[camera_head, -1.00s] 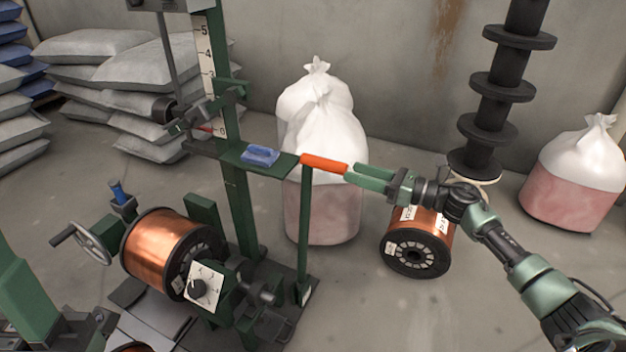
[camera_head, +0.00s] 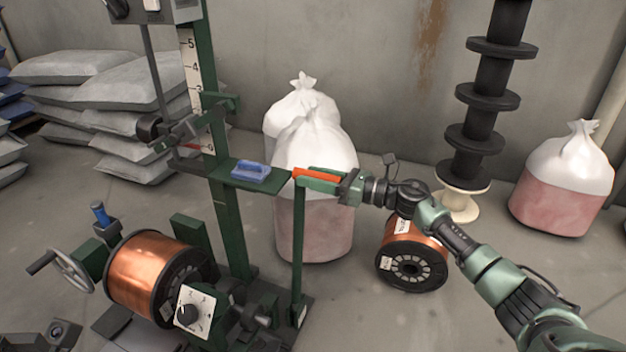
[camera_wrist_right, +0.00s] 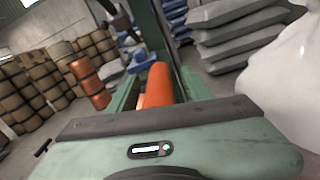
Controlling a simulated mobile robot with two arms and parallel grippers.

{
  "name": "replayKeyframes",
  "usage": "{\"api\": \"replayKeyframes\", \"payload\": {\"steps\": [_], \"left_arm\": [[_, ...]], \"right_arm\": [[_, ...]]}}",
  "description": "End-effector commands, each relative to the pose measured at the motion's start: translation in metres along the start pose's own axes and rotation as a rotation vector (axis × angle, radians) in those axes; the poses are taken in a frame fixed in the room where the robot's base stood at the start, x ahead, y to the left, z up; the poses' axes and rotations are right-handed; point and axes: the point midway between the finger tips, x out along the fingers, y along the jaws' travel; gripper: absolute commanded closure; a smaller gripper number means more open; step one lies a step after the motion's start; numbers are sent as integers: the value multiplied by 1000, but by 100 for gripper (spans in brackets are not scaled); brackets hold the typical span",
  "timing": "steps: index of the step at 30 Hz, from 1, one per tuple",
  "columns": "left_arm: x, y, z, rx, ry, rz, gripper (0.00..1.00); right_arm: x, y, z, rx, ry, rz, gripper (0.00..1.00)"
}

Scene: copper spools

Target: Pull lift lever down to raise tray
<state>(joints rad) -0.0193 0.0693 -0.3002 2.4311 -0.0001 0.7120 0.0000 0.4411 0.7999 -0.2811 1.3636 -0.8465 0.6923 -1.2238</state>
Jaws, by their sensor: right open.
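The lift lever's orange handle (camera_head: 317,174) sticks out level to the right from the green stand. My right gripper (camera_head: 318,180) is open, with its green fingers around the handle. In the right wrist view the orange handle (camera_wrist_right: 158,86) lies between the fingers (camera_wrist_right: 155,92); whether they touch it I cannot tell. The green tray (camera_head: 222,172) is left of the handle, low on the post near the scale's 0 mark, with a blue block (camera_head: 251,171) on it. My left gripper does not show.
A copper spool (camera_head: 150,273) with a crank wheel (camera_head: 72,272) stands at the lower left. White-topped bags (camera_head: 313,140) stand behind the lever, and another copper spool (camera_head: 412,262) lies under my right forearm. Grey sacks (camera_head: 135,75) are stacked at the back left.

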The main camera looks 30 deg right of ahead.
Motion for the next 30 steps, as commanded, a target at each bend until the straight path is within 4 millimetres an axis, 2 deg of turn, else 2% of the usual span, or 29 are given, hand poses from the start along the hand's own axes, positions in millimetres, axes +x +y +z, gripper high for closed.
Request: {"api": "replayKeyframes", "payload": {"steps": [8, 13, 14, 30], "left_arm": [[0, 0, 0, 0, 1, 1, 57], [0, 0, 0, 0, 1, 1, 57], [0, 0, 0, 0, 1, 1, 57], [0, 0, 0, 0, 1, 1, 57]], "right_arm": [[2, 0, 0, 0, 0, -1, 51], [2, 0, 0, 0, 0, -1, 95], [2, 0, 0, 0, 0, -1, 100], [2, 0, 0, 0, 0, -1, 100]]}}
